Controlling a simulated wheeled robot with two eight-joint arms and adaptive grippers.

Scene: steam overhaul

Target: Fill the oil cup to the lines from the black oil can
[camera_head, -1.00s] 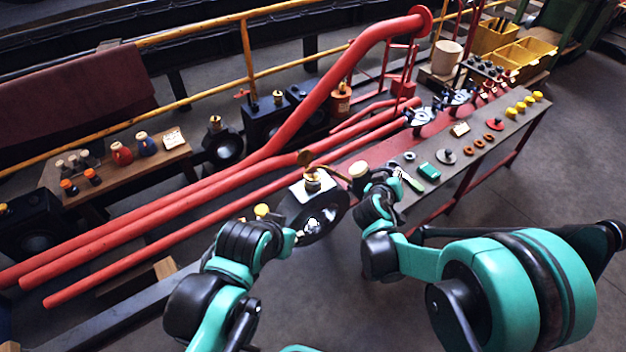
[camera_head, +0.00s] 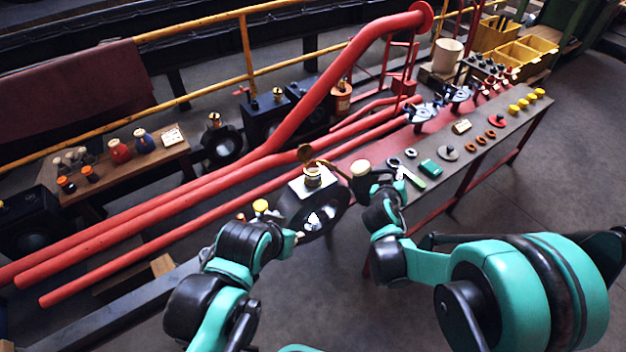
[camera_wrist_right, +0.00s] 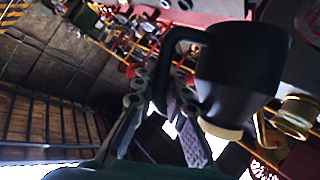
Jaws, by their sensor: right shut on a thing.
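The black oil can (camera_wrist_right: 240,70) has a cream cap (camera_head: 360,168) and a thin brass spout (camera_head: 330,164). My right gripper (camera_wrist_right: 165,100) is shut on the can's handle. In the head view this gripper (camera_head: 378,195) is beside the can and partly hidden. The brass oil cup (camera_head: 313,176), its lid raised, sits on a black round housing. The spout reaches over toward the cup; I cannot tell whether oil flows. The cup also shows in the right wrist view (camera_wrist_right: 297,112); its level lines are too small to read. My left gripper (camera_head: 292,240) is near the housing's left side, its fingers unclear.
The black housing (camera_head: 290,212) stands between my arms. Long red pipes (camera_head: 180,215) run behind it. A wooden side bench (camera_head: 190,160) stands at left. Open floor lies at right.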

